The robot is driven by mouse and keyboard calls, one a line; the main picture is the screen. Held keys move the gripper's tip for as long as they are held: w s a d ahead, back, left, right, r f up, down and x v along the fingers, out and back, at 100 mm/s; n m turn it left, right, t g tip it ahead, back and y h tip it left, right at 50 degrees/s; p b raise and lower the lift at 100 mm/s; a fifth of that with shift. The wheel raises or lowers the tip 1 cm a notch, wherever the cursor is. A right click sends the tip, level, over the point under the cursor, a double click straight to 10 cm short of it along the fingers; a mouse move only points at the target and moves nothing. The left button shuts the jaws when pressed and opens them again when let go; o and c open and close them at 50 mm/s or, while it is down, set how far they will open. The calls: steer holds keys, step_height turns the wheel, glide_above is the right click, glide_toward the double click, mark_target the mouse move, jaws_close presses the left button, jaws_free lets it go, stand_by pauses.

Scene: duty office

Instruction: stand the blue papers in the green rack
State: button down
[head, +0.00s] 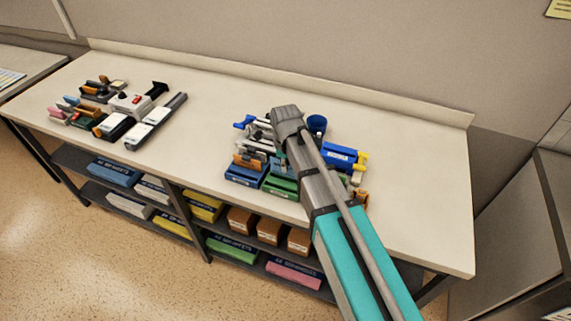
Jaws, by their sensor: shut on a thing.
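My gripper (286,119) is over the cluster of desk items at the middle of the table in the head view. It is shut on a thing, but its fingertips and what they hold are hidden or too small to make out. A green open-topped box (281,182), which looks like the green rack, stands at the table's front edge, below and left of my gripper. I cannot pick out the blue papers with certainty.
A dark blue cup (317,123) and a bright blue box (340,155) stand right of my gripper. Staplers, punches and other items (126,105) crowd the table's left part. The tabletop (415,185) is clear at the right and between the groups. Shelves below hold labelled packs (115,172).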

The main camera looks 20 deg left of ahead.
mark_target(286, 176)
steer(key=shift+f+b, duration=1.65)
steer(key=shift+f, duration=0.2)
steer(key=c, duration=0.5)
jaws_free()
steer(key=shift+c, duration=0.2)
steer(key=shift+r, duration=0.1)
steer(key=shift+r+p, duration=4.45)
steer(key=shift+p, duration=0.05)
steer(key=shift+d, duration=0.1)
